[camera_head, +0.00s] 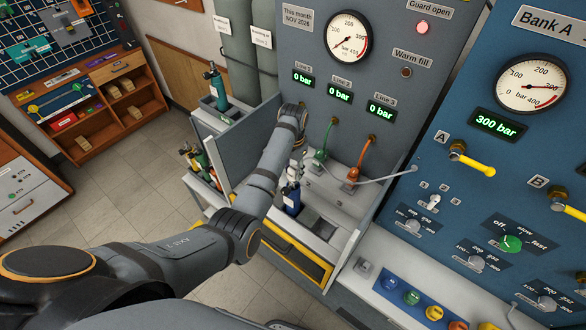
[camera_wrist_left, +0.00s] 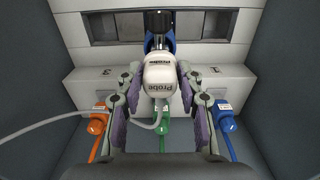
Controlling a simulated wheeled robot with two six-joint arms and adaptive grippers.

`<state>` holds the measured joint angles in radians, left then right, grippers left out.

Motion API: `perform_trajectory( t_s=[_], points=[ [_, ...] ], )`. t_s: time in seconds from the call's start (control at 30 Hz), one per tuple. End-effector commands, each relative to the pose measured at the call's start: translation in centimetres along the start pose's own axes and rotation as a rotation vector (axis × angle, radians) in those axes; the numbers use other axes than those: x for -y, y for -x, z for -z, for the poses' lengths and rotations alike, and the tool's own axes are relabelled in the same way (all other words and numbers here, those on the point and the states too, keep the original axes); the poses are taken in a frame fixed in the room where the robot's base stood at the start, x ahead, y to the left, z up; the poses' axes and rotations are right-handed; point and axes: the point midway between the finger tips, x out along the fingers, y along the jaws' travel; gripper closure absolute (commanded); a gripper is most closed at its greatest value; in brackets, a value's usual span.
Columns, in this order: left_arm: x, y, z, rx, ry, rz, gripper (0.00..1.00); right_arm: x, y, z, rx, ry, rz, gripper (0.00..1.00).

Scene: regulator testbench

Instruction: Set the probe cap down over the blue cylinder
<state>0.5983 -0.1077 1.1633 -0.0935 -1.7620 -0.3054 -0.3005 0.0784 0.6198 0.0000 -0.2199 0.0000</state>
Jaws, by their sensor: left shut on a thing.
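The white probe cap (camera_wrist_left: 158,84), lettered "Probe", is between the purple-padded fingers of my left gripper (camera_wrist_left: 157,98), which is shut on it. A thin white hose curls from the cap. The blue cylinder (camera_head: 292,205) stands upright in the bench bay, with a dark neck on top. In the left wrist view the blue cylinder (camera_wrist_left: 171,43) shows just beyond the cap and is partly hidden by it. In the head view my left gripper (camera_head: 295,168) hangs close above the cylinder. I cannot tell whether cap and cylinder touch. My right gripper is out of view.
Green (camera_head: 319,156) and orange (camera_head: 352,174) connectors with hoses sit at the back of the bay. A blue connector (camera_wrist_left: 222,112) shows in the wrist view. Grey side walls (camera_head: 250,140) enclose the bay. The white hose (camera_head: 392,177) runs right to the blue panel.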

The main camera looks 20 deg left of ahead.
Motion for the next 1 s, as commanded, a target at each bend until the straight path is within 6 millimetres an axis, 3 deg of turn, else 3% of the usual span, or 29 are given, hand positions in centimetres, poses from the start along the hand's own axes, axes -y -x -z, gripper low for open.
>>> perform_trajectory(
  t_s=[0.87, 0.9, 1.0],
  points=[
    [0.0, -1.4, 0.0, 0.000, 0.000, 0.000, 0.96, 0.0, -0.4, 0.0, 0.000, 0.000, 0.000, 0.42],
    [0.0, -1.4, 0.0, 0.000, 0.000, 0.000, 0.62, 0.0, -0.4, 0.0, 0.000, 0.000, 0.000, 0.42],
    [0.0, -1.4, 0.0, 0.000, 0.000, 0.000, 0.48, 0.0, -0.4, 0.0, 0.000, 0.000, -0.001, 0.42]
  ],
)
